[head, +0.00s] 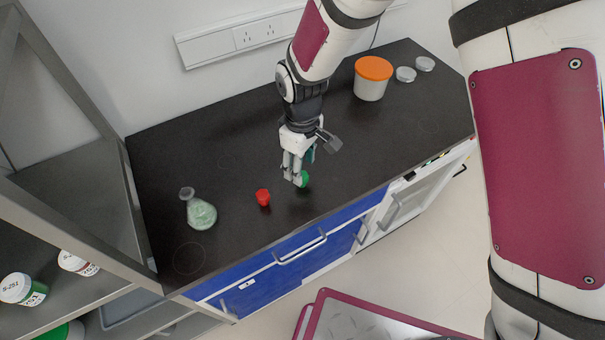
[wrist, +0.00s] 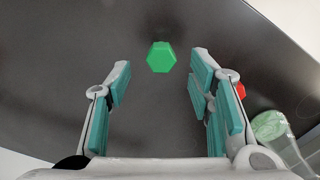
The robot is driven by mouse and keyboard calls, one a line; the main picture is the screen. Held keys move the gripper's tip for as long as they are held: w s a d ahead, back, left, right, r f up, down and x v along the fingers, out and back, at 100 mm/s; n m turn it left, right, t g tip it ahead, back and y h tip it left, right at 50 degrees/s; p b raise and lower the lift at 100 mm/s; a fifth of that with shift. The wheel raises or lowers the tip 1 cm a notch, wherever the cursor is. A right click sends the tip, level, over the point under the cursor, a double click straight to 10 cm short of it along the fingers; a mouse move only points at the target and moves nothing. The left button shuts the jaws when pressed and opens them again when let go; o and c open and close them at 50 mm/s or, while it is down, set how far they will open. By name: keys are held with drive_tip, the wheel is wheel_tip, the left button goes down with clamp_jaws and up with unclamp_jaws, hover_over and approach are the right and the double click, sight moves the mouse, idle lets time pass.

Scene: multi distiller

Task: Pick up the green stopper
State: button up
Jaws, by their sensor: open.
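The green stopper (head: 304,179) stands on the black bench top near the front edge, partly hidden by my gripper in the head view. In the wrist view the green stopper (wrist: 161,57) shows its six-sided top, just beyond the fingertips and roughly midway between them. My gripper (head: 297,170) points down close over it. In the wrist view my gripper (wrist: 163,82) is open, with teal pads apart and nothing between them. I cannot tell whether a finger touches the stopper.
A red stopper (head: 263,197) stands left of my gripper, and a flask with pale green contents (head: 201,213) farther left. A white tub with orange lid (head: 371,82) and two grey lids (head: 405,74) are at the back right. The black bench (head: 235,150) is clear behind the stoppers.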

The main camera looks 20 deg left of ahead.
drive_tip(key=shift+s+d+f+p, duration=0.1)
drive_tip(key=shift+f+p, duration=0.5)
drive_tip(key=shift+f, duration=2.05)
drive_tip(key=c, duration=0.8)
